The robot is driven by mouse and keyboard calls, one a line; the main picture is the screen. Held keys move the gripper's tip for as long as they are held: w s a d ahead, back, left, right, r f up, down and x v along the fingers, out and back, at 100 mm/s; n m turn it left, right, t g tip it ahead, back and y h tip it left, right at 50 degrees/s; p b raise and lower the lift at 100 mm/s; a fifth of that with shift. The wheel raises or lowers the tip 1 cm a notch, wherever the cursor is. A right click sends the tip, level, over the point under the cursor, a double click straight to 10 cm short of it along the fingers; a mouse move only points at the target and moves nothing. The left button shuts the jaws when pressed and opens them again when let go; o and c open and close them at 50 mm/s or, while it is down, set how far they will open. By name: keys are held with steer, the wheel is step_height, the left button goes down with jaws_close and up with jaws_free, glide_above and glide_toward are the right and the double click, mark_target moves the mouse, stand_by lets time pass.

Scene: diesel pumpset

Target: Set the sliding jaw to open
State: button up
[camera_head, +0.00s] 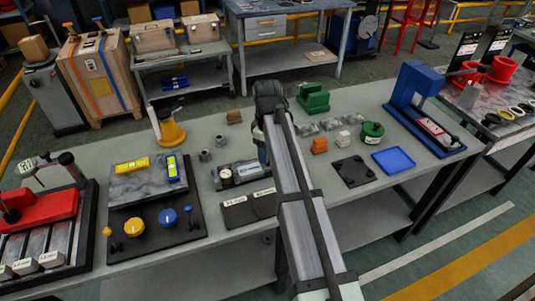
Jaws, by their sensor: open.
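My arm reaches up from the bottom edge to a dark wrist joint above the middle of the bench. My gripper (262,155) hangs below this wrist, mostly hidden behind my arm link, and its fingertips are not clear. Close to its left is a low dark fixture (240,173) with a round dial and a pale cylinder, its right end partly covered. I cannot make out a sliding jaw on it for certain. A green U-shaped block (313,100) stands behind and to the right of my wrist, apart from it. I cannot tell its parts or any jaw position.
A board with yellow and blue knobs (153,224) lies left, beside a red-topped device (40,218). Dark plates (249,208) lie in front of the fixture. To the right are a green round part (371,134), a blue tray (393,160) and a tall blue stand (408,100).

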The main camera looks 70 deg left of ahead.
steer(key=shift+f, duration=0.95)
jaws_close()
